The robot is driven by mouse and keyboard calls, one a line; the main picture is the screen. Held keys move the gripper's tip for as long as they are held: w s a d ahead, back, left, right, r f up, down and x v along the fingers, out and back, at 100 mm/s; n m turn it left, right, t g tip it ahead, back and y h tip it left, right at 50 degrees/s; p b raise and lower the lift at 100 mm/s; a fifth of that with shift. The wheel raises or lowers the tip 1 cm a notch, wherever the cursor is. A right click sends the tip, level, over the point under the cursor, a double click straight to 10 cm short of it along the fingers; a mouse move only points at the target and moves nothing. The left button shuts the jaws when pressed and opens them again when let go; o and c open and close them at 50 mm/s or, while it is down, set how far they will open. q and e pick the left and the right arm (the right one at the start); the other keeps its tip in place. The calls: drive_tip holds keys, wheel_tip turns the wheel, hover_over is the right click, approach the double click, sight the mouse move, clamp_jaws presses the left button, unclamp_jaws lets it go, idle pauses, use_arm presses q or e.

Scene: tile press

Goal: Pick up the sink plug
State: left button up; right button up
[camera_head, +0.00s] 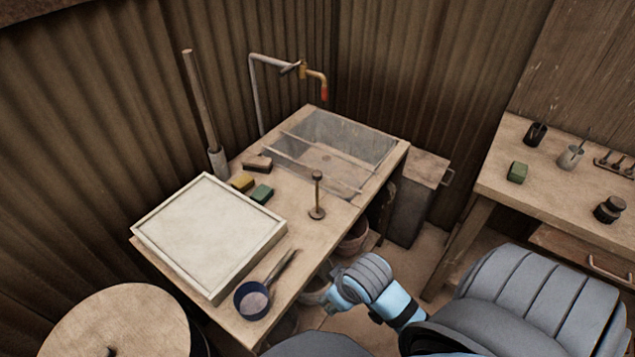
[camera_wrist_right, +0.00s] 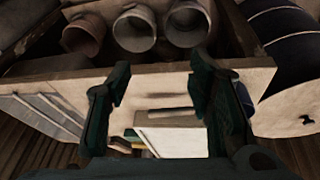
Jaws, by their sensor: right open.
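The sink plug (camera_head: 317,198) appears to be the dark round disc with an upright stem and knob, standing on the wooden bench between the pale tray and the sink. My right gripper (camera_head: 328,292) is low beside the bench's front edge, apart from the plug and nearer the camera. In the right wrist view its two dark fingers (camera_wrist_right: 160,82) are spread with nothing between them, facing the bench edge. I cannot make out the plug in that view. My left gripper is not in view.
The sink (camera_head: 345,140) is at the bench's back right. A framed pale tray (camera_head: 210,232), a blue-rimmed pan (camera_head: 252,300), a green block (camera_head: 262,194) and a yellow block (camera_head: 243,182) are on the bench. Pots (camera_wrist_right: 135,28) sit under it. A side table (camera_head: 500,180) stands right.

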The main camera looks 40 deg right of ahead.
drive_tip(key=w+d+r, duration=0.2)
drive_tip(key=w+d, duration=0.2)
drive_tip(key=w, duration=0.4)
drive_tip(key=m, duration=0.3)
approach(318, 173)
drive_tip(key=shift+t, duration=0.3)
drive_tip(key=x, duration=0.3)
drive_tip(key=b+x, duration=0.1)
drive_tip(key=x, duration=0.3)
drive_tip(key=b+x, duration=0.1)
drive_tip(key=x, duration=0.2)
drive_tip(key=shift+s+f, duration=0.15)
drive_tip(key=shift+f, duration=0.3)
drive_tip(key=shift+r, duration=0.1)
clamp_jaws()
